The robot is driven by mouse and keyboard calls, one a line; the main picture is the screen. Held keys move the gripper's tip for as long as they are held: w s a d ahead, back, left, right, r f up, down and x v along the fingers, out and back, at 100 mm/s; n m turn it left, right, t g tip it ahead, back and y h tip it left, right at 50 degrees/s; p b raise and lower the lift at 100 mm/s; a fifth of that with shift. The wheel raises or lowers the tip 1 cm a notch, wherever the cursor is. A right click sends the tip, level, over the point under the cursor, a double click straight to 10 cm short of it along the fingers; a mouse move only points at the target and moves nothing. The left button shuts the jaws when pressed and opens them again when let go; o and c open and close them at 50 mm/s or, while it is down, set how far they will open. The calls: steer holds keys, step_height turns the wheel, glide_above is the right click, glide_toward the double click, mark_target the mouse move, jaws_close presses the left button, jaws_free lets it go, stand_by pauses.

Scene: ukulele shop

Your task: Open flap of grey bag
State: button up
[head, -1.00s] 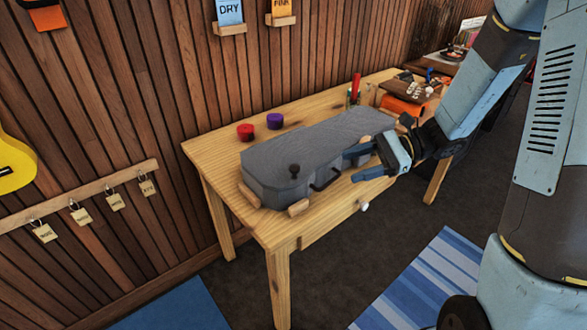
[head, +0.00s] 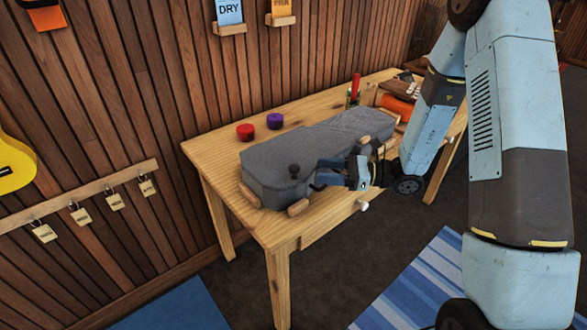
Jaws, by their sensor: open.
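The grey bag (head: 270,158) lies long and closed on the wooden table (head: 213,150). A dark knob (head: 295,170) stands on its near left part. My gripper (head: 324,174) is open at the bag's front side, right of the knob, with its fingers pointing left. The fingers overlap the place of the bag's dark handle, which is mostly hidden. I cannot tell whether they touch the bag.
Wooden blocks (head: 298,207) sit at the bag's left end. A red tin (head: 245,131) and a purple tin (head: 275,121) stand behind it. An orange roll (head: 396,107) lies at the table's right. A drawer knob (head: 363,205) sticks out in front.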

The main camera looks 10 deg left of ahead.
mark_target(294, 166)
steer(key=a, duration=0.8)
steer(key=shift+s+a, duration=0.4)
steer(key=shift+c, duration=0.3)
jaws_close()
